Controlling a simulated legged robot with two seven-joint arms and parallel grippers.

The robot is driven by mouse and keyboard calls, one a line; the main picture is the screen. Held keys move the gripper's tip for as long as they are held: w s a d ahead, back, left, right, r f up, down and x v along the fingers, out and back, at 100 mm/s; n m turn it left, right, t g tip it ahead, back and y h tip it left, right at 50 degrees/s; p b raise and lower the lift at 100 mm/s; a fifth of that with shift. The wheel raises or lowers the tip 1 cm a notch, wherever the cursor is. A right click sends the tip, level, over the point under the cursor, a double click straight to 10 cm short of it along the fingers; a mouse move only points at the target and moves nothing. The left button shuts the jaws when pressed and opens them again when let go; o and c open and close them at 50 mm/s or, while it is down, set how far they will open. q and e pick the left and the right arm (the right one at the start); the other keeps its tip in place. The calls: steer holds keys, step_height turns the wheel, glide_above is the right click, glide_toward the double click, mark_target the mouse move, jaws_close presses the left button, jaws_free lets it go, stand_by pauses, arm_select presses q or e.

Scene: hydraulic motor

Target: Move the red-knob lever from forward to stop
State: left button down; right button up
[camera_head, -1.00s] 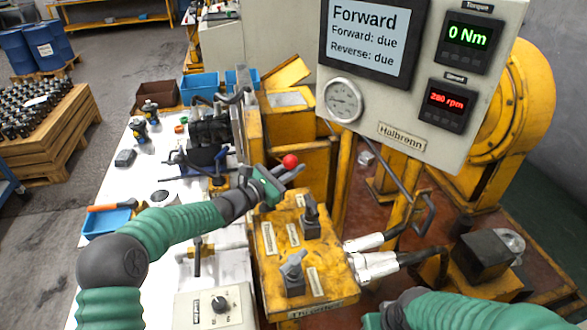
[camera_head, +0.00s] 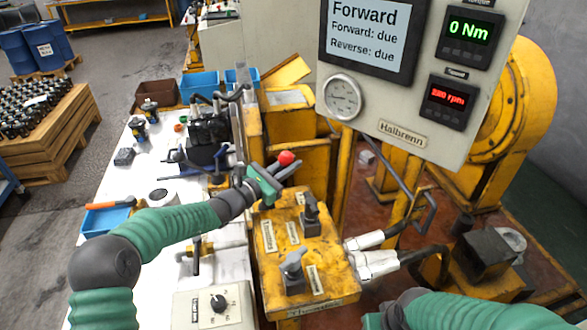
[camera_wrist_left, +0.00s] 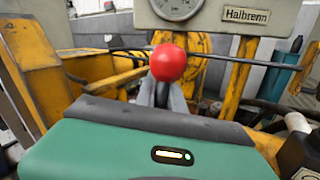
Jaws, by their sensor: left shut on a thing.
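The red-knob lever (camera_head: 286,158) stands at the far end of the yellow control box (camera_head: 325,262). Its round red knob shows large in the left wrist view (camera_wrist_left: 168,63). My left gripper (camera_head: 280,172) is shut on the lever just below the knob, with its fingers on either side of the shaft. The lever's lower part is hidden behind the gripper and its base. The panel screen (camera_head: 367,38) reads "Forward", "Forward: due", "Reverse: due".
A white bench (camera_head: 150,190) with tools lies to the left. The gauge panel (camera_head: 405,128) hangs above.

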arm_select(q)
steer(key=a+n+t, duration=0.1)
steer(key=a+n+t+h+b, duration=0.1)
steer(key=a, duration=0.1)
steer(key=s+a+r+t+h+b, duration=0.1)
steer(key=a, duration=0.1)
steer(key=shift+s+r+n, duration=0.1)
steer(key=shift+n, duration=0.3)
arm_select(e)
step_height(320, 180, down, 4)
steer(key=shift+s+a+r, duration=0.1)
arm_select(q)
steer(key=c, duration=1.5)
jaws_free()
steer(key=shift+r, duration=0.1)
steer(key=shift+o, duration=0.3)
steer(key=shift+r, duration=0.1)
steer(key=shift+a, duration=0.1)
